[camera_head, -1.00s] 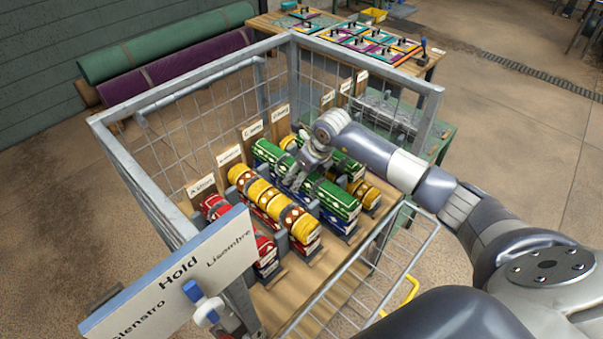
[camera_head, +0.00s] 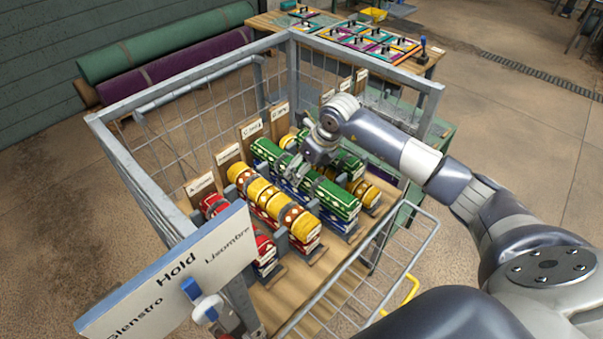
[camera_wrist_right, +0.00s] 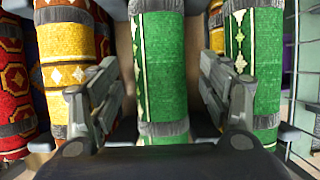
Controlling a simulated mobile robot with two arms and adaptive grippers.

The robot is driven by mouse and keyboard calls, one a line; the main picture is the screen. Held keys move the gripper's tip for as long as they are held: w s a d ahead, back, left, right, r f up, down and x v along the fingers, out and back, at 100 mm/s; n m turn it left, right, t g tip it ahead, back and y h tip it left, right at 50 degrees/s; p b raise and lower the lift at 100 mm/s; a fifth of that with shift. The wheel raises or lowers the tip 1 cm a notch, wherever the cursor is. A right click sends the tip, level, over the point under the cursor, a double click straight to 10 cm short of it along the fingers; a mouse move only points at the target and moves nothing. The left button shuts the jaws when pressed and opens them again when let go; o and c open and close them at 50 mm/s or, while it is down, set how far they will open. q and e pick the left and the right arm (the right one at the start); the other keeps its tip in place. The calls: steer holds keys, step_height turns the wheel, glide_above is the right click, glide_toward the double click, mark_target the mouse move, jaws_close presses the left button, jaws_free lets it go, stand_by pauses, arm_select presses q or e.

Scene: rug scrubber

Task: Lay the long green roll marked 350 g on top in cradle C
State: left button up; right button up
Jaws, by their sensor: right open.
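My right gripper (camera_head: 296,175) is over the middle of this row. In the right wrist view the open fingers (camera_wrist_right: 160,75) stand on either side of the green roll (camera_wrist_right: 160,45), with visible gaps to it. A second green roll (camera_wrist_right: 265,75) lies to its right. My left gripper is not in view.
Yellow (camera_head: 268,195) and red rolls (camera_head: 265,248) lie in rows to the left. A metal mesh cage (camera_head: 190,75) surrounds the rows, with a white sign board (camera_head: 170,275) at the front left. The mesh front (camera_head: 365,270) hangs low.

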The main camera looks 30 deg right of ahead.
steer(key=b+v, duration=0.1)
steer(key=v, duration=0.7)
